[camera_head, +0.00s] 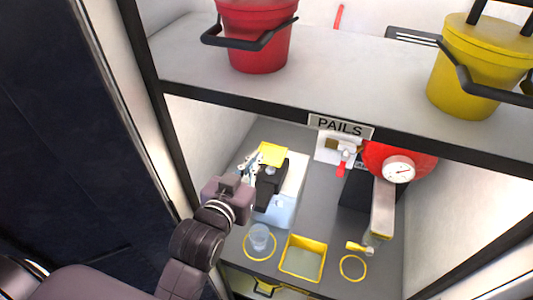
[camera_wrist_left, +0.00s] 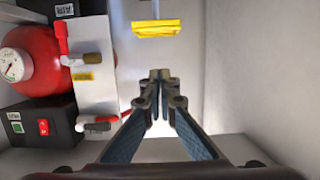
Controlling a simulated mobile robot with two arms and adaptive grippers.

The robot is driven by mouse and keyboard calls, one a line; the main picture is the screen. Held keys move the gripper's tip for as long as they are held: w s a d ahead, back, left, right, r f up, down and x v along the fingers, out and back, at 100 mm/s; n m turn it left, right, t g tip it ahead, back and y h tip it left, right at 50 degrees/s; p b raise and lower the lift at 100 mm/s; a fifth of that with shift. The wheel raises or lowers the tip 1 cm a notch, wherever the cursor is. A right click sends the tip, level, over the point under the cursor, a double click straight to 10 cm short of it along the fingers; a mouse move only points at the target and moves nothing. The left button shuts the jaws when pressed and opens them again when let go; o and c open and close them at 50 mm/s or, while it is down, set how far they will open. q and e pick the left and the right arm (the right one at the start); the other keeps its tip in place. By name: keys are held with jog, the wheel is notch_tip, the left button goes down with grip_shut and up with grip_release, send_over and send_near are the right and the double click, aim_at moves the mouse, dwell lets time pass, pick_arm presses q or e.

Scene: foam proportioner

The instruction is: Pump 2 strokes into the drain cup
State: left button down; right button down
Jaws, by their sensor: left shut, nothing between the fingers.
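My left gripper (camera_head: 256,163) is shut and empty, over the workbench beside the yellow pad (camera_head: 272,153). In the left wrist view its closed fingertips (camera_wrist_left: 159,75) point toward the back wall, and the yellow pad (camera_wrist_left: 157,28) is beyond them, with a visible gap in the picture. The pad sits above a black and white unit (camera_head: 272,185), partly hidden by my gripper; I cannot tell whether it is the pump's press plate. A clear cup (camera_head: 259,236) stands upright within a yellow ring at the front left of the bench. I cannot see its contents. My right gripper is not in view.
A yellow-rimmed square tray (camera_head: 322,260) and an empty yellow ring (camera_head: 353,280) are right of the cup. A red tank (camera_head: 427,160) with a gauge (camera_head: 398,170) stands at the back right. Red (camera_head: 255,45) and yellow (camera_head: 470,75) pails stand on the shelf above.

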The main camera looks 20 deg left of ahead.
pick_arm(q)
jog(key=p, duration=0.2)
send_over(266, 160)
jog(key=shift+s+f, duration=0.1)
jog(key=shift+f, duration=0.7)
jog(key=f, duration=0.3)
jog(key=shift+w+f, duration=0.1)
jog(key=shift+w, duration=0.25)
jog(key=shift+s+f+p, duration=0.1)
jog(key=shift+f+p, duration=0.2)
jog(key=shift+f, duration=0.25)
notch_tip(266, 160, down, 5)
jog(key=shift+r+b, duration=0.1)
jog(key=shift+b, duration=0.95)
jog(key=shift+f, duration=0.35)
